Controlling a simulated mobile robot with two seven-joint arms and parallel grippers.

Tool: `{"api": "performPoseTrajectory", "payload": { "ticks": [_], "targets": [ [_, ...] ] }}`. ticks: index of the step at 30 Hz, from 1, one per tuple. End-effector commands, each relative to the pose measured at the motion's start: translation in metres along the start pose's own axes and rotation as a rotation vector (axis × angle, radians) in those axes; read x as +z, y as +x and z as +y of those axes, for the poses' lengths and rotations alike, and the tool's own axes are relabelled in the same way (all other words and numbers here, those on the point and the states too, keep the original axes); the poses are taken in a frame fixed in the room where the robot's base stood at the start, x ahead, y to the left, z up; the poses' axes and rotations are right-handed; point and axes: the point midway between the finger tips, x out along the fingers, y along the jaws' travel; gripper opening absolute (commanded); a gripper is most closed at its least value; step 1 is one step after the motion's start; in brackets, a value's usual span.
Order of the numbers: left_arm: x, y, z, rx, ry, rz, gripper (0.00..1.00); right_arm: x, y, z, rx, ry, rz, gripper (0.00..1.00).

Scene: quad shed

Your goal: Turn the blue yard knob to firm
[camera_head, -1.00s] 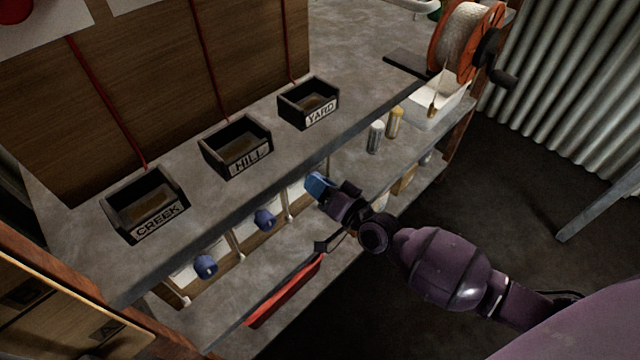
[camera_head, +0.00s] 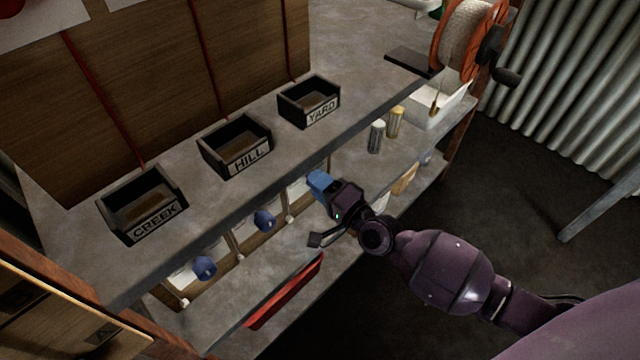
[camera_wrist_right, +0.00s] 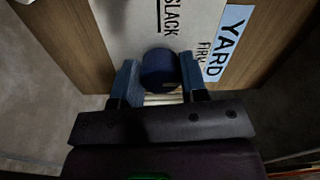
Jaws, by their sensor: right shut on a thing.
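The blue yard knob (camera_wrist_right: 160,70) shows in the right wrist view, on a white plate (camera_wrist_right: 133,30) marked SLACK and FIRM, beside a light blue YARD label (camera_wrist_right: 229,42). My right gripper (camera_wrist_right: 158,82) is shut on the knob, with one blue finger on each side of it. In the head view my right gripper (camera_head: 318,182) reaches under the bench edge below the YARD box, and it hides the knob there. The knob's pointer direction cannot be told. My left gripper is not in view.
Two other blue knobs, one nearer (camera_head: 204,267) and one in the middle (camera_head: 264,220), sit to the left under the bench. Black boxes marked CREEK (camera_head: 143,204), HILL (camera_head: 235,146) and YARD (camera_head: 309,101) stand on top. A red object (camera_head: 286,291) lies on the lower shelf.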

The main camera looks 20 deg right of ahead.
Motion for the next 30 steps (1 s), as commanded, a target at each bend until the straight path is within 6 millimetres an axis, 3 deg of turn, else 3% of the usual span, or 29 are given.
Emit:
{"api": "performPoseTrajectory", "payload": {
  "ticks": [12,13,18,30],
  "targets": [
    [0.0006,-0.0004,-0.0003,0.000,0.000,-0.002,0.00,0.0006,-0.0006,0.0009,0.002,0.007,0.000,0.16],
    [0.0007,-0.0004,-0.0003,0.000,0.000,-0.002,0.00,0.0006,-0.0006,0.0009,0.002,0.007,0.000,0.43],
    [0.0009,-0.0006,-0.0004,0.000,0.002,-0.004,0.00,0.0004,-0.0004,0.0007,0.001,0.007,0.000,0.65],
    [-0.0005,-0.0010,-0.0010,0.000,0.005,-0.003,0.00,-0.0001,-0.0100,0.0004,0.002,0.005,0.000,0.65]
  ]
}}
